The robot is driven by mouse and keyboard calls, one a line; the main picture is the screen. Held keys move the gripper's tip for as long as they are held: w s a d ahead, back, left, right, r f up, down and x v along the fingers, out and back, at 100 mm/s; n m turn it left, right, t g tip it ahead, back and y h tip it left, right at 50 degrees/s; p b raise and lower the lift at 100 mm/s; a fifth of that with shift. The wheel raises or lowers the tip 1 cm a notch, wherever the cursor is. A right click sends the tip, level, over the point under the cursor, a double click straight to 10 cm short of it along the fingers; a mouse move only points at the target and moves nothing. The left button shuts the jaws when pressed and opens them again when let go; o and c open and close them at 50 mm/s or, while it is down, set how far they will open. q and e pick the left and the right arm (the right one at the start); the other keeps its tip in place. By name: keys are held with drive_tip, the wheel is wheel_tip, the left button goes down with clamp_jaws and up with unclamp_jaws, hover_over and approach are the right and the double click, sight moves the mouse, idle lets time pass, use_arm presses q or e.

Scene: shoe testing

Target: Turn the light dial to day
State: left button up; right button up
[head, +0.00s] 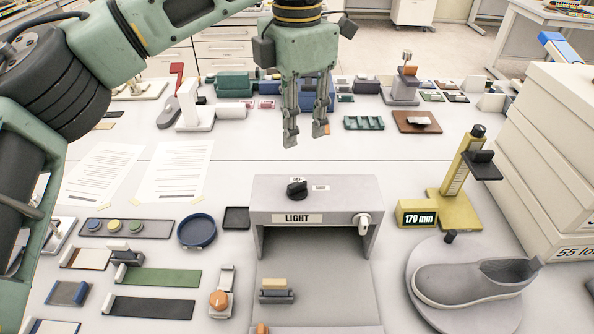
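The light box (270,215) is a grey housing with a "LIGHT" label on its front, standing in the middle of the table. A black dial (297,188) sits on its top, with one small white label behind it and another to its right. The label text is too small to read surely. A white knob (363,221) is on the box's front right. My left gripper (305,138) hangs above and behind the dial, apart from it, fingers pointing down. Its two fingers are apart with nothing between them. My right gripper is not in view.
A yellow gauge reading "170 mm" (417,215) and a grey shoe (475,281) on a round plate (420,262) stand to the right. A blue dish (197,231) and several sample strips lie left. Tools and blocks line the back. The table just behind the box is clear.

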use_arm(q)
drive_tip(key=b, duration=0.6)
hover_over(297, 183)
wheel_tip(297, 183, down, 6)
drive_tip(key=shift+f, duration=0.2)
drive_tip(key=shift+w+f, duration=0.1)
drive_tip(key=shift+f, duration=0.45)
wheel_tip(297, 183, down, 6)
drive_tip(key=shift+r+p, duration=0.1)
drive_tip(key=shift+p, duration=0.95)
drive_tip(key=shift+f, duration=0.45)
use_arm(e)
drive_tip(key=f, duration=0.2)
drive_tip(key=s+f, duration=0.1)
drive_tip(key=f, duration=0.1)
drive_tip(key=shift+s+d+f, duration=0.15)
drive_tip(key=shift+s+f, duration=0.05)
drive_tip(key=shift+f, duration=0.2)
use_arm(q)
drive_tip(key=shift+c, duration=0.5)
clamp_jaws()
